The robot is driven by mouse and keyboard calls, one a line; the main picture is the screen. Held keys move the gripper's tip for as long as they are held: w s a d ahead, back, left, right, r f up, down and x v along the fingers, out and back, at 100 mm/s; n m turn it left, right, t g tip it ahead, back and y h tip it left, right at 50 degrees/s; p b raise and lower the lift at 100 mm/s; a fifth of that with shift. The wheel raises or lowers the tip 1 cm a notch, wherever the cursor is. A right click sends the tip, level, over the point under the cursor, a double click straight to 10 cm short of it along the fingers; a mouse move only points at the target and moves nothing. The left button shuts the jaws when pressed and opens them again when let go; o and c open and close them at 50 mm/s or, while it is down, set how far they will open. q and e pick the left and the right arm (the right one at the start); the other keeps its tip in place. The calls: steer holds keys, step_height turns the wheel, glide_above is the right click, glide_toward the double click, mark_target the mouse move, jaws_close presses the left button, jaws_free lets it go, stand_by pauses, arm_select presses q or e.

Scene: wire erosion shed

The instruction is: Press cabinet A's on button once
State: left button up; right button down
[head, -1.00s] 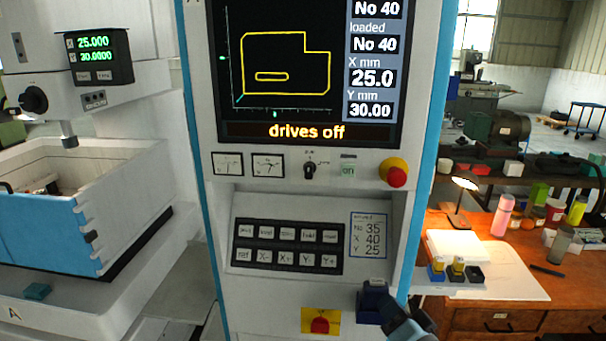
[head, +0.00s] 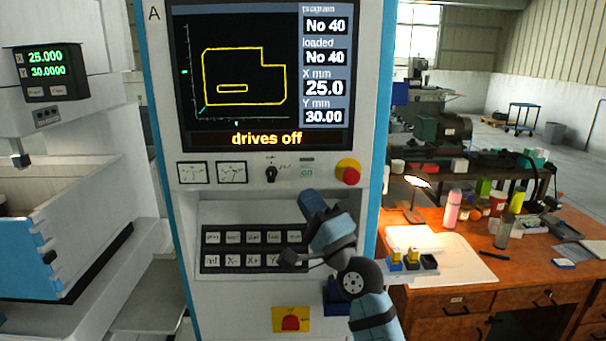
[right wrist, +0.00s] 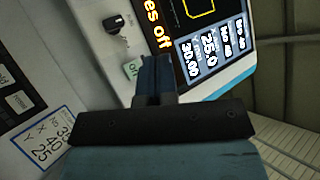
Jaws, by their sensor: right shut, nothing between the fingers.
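Cabinet A (head: 182,250) is white with blue edges, and its screen reads "drives off". Its on button (head: 307,173) is a pale square with green "on" lettering, between a rotary switch and a red emergency stop. My right gripper (head: 308,196) is shut and empty, just below the on button in the head view. In the right wrist view the shut fingers (right wrist: 156,66) appear right beside the on button (right wrist: 131,70) and may cover part of it. I cannot tell whether they touch it. My left gripper is not in view.
The red emergency stop (head: 348,171) on its yellow base is just right of the on button. The rotary switch (head: 271,174) is to its left. A key panel (head: 243,249) lies below, partly behind my right arm. A wooden desk (head: 450,301) stands at the right.

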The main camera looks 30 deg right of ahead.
mark_target(307, 172)
steer(key=w+d, duration=0.1)
steer(key=w, duration=0.1)
steer(key=w+d+b, duration=0.1)
steer(key=w+d, duration=0.1)
steer(key=w, duration=0.1)
steer(key=w+d+b, duration=0.1)
steer(key=w, duration=0.1)
steer(key=shift+w+d, duration=0.25)
stand_by(0.5)
steer(key=shift+w+d, duration=0.1)
steer(key=shift+w, duration=0.05)
stand_by(1.5)
steer(key=shift+w+d+b, duration=0.15)
steer(key=shift+w+b, duration=0.1)
steer(key=shift+b, duration=0.05)
